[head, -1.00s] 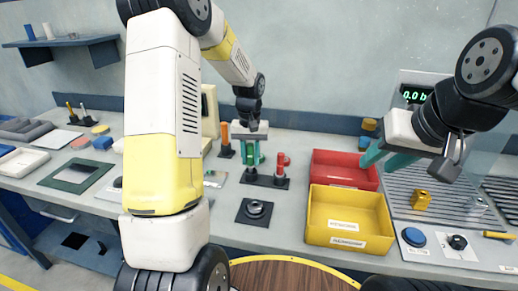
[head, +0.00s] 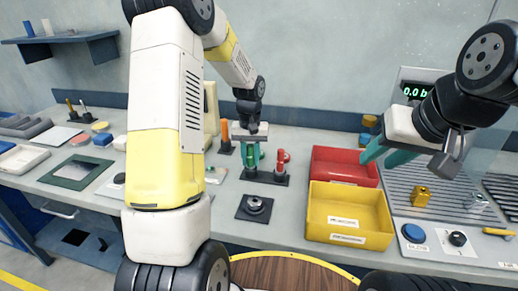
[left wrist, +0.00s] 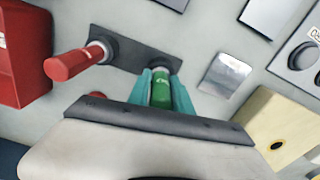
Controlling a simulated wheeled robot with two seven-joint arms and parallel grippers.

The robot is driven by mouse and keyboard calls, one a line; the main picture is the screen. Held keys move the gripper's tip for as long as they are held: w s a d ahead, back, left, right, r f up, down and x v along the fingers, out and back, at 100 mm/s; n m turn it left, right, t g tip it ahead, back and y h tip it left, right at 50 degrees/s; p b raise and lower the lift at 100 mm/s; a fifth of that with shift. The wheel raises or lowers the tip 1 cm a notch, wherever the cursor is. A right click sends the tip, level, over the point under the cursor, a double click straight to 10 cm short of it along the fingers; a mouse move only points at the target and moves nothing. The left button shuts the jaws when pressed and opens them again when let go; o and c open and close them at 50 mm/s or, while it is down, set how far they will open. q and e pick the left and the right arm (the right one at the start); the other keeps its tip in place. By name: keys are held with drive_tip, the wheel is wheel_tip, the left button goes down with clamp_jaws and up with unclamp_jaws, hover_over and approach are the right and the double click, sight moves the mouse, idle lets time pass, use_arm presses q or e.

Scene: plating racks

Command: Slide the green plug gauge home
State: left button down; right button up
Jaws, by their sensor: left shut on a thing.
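The green plug gauge (left wrist: 161,92) stands between the teal fingertips of my left gripper (left wrist: 162,88), which is shut on it. In the head view my left gripper (head: 252,152) is at the left end of a dark stand (head: 262,177). In the left wrist view the gauge's far end meets a round seat on the stand (left wrist: 125,45); how deep it sits is hidden. A red gauge (left wrist: 75,62) stands at the stand's other end, and it also shows in the head view (head: 282,159). My right gripper (head: 390,154) is open and empty, above the red bin's right side.
A red bin (head: 345,160) and a yellow bin (head: 348,225) stand right of the stand. A black square block with a ring (head: 254,207) lies in front. An orange-handled piece (head: 226,134) stands behind left. A silver plate (left wrist: 224,75) lies beside the stand.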

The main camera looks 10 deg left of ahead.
sight(250, 145)
use_arm(q)
drive_tip(key=shift+f, duration=0.25)
drive_tip(key=c, duration=1.1)
unclamp_jaws()
wheel_tip(250, 145, up, 7)
drive_tip(key=shift+r, duration=0.4)
